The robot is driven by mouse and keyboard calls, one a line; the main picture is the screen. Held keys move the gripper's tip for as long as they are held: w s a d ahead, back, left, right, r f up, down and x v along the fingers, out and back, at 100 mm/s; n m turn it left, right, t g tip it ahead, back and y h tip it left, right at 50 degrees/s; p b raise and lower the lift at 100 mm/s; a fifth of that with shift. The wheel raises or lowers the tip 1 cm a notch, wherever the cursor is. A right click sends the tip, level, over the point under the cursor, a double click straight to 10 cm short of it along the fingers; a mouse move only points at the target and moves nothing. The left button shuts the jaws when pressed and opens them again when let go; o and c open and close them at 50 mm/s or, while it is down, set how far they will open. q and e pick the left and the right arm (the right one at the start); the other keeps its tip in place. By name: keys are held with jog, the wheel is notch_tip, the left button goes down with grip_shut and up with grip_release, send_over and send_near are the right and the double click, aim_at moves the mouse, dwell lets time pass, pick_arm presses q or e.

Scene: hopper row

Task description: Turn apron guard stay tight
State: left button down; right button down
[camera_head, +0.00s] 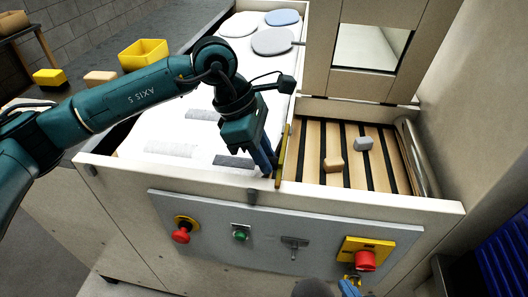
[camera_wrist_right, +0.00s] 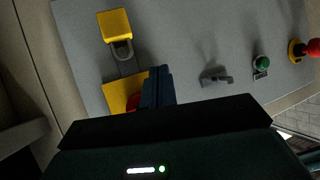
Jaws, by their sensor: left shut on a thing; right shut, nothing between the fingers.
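A dark grey T-shaped handle (camera_head: 293,243) sits on the grey front panel; it also shows in the right wrist view (camera_wrist_right: 215,79). No part is labelled as the apron guard stay, so I cannot tell whether this handle is it. My left gripper (camera_head: 268,169) points down at the hopper's front wall, shut at a thin yellow upright strip (camera_head: 283,153); its fingers partly hide the contact. My right gripper (camera_wrist_right: 158,72) is shut and empty in front of the panel, beside the handle. Its blue fingers partly cover a red knob (camera_wrist_right: 132,102) on a yellow plate (camera_head: 383,248).
The panel also carries a red mushroom button (camera_head: 181,236), a green button (camera_head: 240,235) and a yellow padlock (camera_wrist_right: 115,25). Right of the strip, a slatted bed (camera_head: 310,150) holds a tan block (camera_head: 333,165) and a grey block (camera_head: 363,144). A yellow bin (camera_head: 144,54) stands at the back left.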

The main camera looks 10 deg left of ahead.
pick_arm(q)
jog(key=shift+r, duration=0.1)
pick_arm(e)
jog(key=shift+r, duration=0.1)
pick_arm(q)
jog(key=shift+w+r+g+p, duration=0.2)
jog(key=shift+r+g+p, duration=0.4)
jog(key=shift+r, duration=0.15)
jog(key=w+r+n+g+p, duration=0.1)
jog(key=w+r+g+p, duration=0.2)
jog(key=r+g, duration=0.2)
jog(key=shift+w, duration=0.35)
pick_arm(e)
jog(key=shift+s+d+r+g+h, duration=0.15)
jog(key=shift+d+r+g+h, duration=0.15)
jog(key=shift+d+r, duration=0.35)
pick_arm(q)
jog(key=shift+r+g, duration=0.1)
jog(key=shift+g, duration=0.2)
pick_arm(e)
jog(key=shift+a+r, duration=0.1)
jog(key=shift+a, duration=0.05)
pick_arm(q)
jog(key=c, duration=1.2)
grip_release()
jog(key=shift+c, duration=0.2)
pick_arm(e)
jog(key=shift+r, duration=0.1)
